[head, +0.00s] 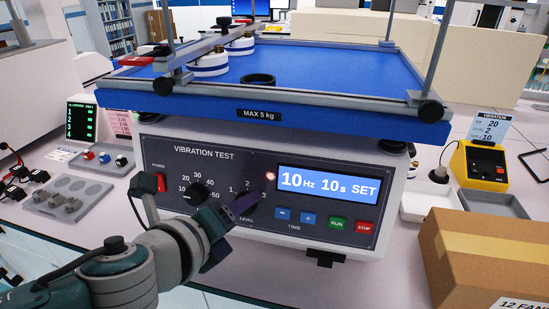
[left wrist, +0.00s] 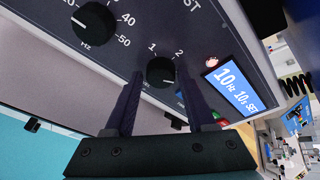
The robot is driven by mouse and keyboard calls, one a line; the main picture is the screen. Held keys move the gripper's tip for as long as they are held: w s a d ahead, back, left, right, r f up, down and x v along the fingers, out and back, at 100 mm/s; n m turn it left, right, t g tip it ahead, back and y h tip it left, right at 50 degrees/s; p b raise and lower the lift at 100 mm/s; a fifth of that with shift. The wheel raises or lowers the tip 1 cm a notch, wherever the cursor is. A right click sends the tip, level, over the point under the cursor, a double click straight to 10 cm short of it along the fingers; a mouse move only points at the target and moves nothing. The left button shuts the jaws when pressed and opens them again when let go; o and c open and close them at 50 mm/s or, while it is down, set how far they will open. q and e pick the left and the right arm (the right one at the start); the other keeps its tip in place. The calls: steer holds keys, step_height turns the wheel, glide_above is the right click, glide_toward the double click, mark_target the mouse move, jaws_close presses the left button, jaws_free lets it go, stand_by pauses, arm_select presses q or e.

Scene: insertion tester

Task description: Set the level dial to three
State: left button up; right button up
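The level dial (left wrist: 160,72) is a black round knob on the dark front panel of the vibration tester (head: 320,235). Marks 1 and 2 show above it in the left wrist view; I cannot read its pointer clearly. In the left wrist view the left gripper (left wrist: 160,78) is open, with one finger on each side of the dial and gaps visible between. My right gripper is not in view.
The Hz dial (left wrist: 93,24) is left of the level dial. The lit display (head: 327,186) reads 10 Hz, 10 s, SET. Below it are the plus and minus buttons, RUN (head: 337,223) and STOP (head: 364,227). A cardboard box (head: 480,255) stands at the right.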

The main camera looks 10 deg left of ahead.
arm_select(q)
steer(key=shift+o, duration=1.3)
steer(key=p+v, duration=0.2)
steer(key=v, duration=0.8)
steer(key=shift+p, duration=0.35)
